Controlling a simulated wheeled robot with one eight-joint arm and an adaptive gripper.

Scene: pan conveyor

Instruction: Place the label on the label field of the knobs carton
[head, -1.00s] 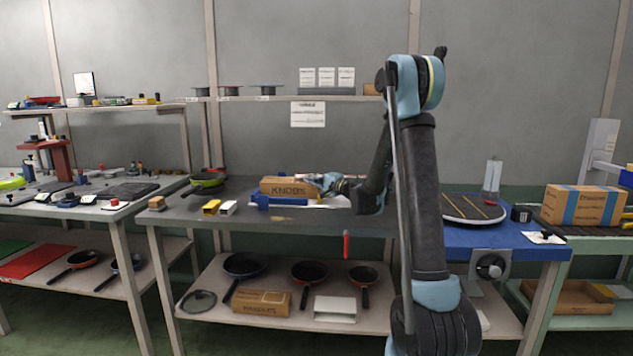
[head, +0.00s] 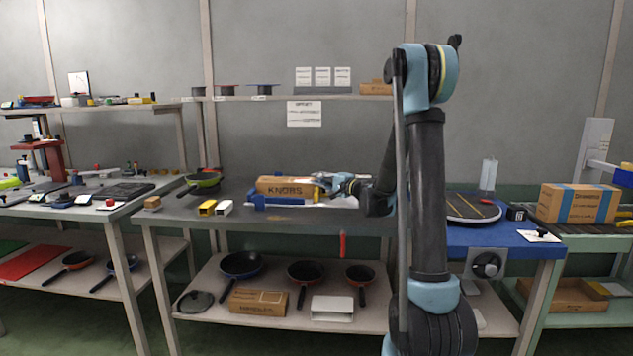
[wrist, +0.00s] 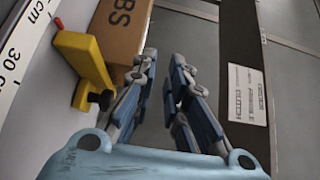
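The knobs carton (head: 287,187) is a brown box lying on the grey bench, its printed side facing the head camera. In the wrist view part of the carton (wrist: 118,25) shows at upper left with the letters "BS". My gripper (head: 325,180) is at the carton's right end. In the wrist view my gripper (wrist: 164,56) has its two fingertips apart, with nothing visible between them. I cannot make out a loose label, and no label field shows on the visible carton faces.
A yellow stop (wrist: 88,65) stands against the carton, beside a white ruler strip (wrist: 18,50). A blue fixture (head: 262,202) is in front of the carton. Small yellow (head: 207,207) and white (head: 224,208) blocks lie left. A shelf (head: 275,97) runs above the bench.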

